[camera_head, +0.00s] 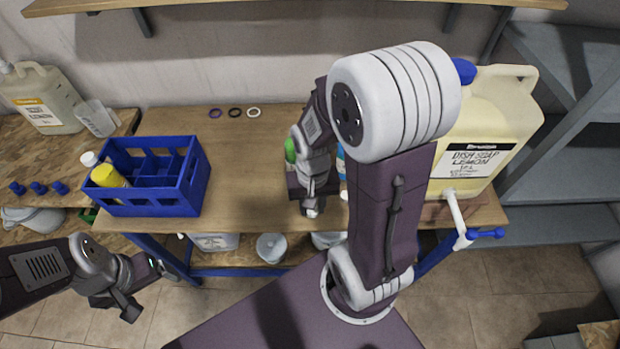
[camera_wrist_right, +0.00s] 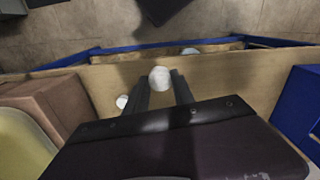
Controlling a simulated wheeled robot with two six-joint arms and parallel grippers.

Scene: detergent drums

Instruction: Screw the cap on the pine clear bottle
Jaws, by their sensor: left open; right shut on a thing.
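My right gripper (camera_wrist_right: 160,90) is shut on a white round cap (camera_wrist_right: 160,75), held between its fingertips in the right wrist view. In the head view my right gripper (camera_head: 311,205) points down over the table's front part, with much of the middle hidden by my own arm. A green bottle part (camera_head: 290,150) shows just left of the right wrist; its label cannot be read and most of it is hidden, so I cannot tell if it is the pine clear bottle. My left gripper (camera_head: 148,288) is open and empty, in front of the table at the lower left.
A blue crate (camera_head: 160,202) with a yellow bottle (camera_head: 108,176) stands left. A large dish soap container (camera_head: 480,125) with a tap is right. Three rings (camera_head: 234,112) lie at the back. Another white round thing (camera_wrist_right: 122,101) is on the table. The table between crate and right gripper is clear.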

